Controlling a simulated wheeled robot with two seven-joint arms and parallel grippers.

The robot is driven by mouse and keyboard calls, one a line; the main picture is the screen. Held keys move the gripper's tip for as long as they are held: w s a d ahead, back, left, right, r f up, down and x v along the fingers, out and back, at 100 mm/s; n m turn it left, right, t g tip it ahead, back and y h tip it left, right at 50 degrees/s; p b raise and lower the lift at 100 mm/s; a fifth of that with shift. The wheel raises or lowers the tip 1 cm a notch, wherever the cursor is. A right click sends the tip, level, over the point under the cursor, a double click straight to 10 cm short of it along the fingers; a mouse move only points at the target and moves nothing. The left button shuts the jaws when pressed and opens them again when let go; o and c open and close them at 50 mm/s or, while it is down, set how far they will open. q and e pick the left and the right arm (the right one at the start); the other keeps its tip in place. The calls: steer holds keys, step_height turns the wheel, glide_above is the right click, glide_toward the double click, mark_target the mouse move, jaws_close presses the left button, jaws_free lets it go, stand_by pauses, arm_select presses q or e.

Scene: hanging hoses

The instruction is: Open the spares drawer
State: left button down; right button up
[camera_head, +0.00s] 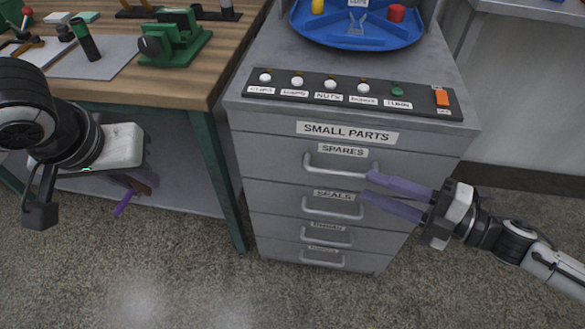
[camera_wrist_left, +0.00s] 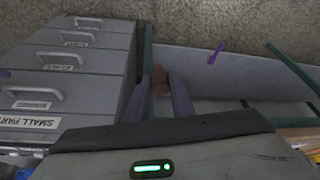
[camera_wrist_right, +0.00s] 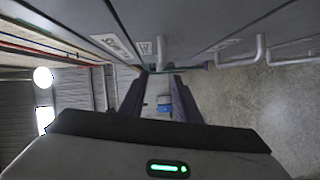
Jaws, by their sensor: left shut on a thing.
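The spares drawer (camera_head: 290,157) is the top drawer of the grey small parts cabinet, under the "SPARES" label. Its front looks flush with the cabinet. Its pale bar handle (camera_head: 335,173) also shows in the right wrist view (camera_wrist_right: 163,50). My right gripper (camera_head: 366,186) is open, its purple fingers apart with tips at the handle's right end. The upper finger covers that end. I cannot tell whether they touch it. My left gripper (camera_wrist_left: 160,78) is shut on a brown object (camera_wrist_left: 160,88), low beside the wooden bench; the fingers partly hide the object.
Lower drawers with bar handles, such as the seals drawer (camera_head: 275,197), sit below. A blue round tray (camera_head: 355,35) and a row of knobs (camera_head: 330,84) are on the cabinet top. The bench (camera_head: 190,80) stands left with a green vise (camera_head: 178,40). Floor in front is clear.

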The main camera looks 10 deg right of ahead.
mark_target(346, 176)
steer(key=x, duration=0.9)
steer(key=shift+w, duration=0.1)
jaws_close()
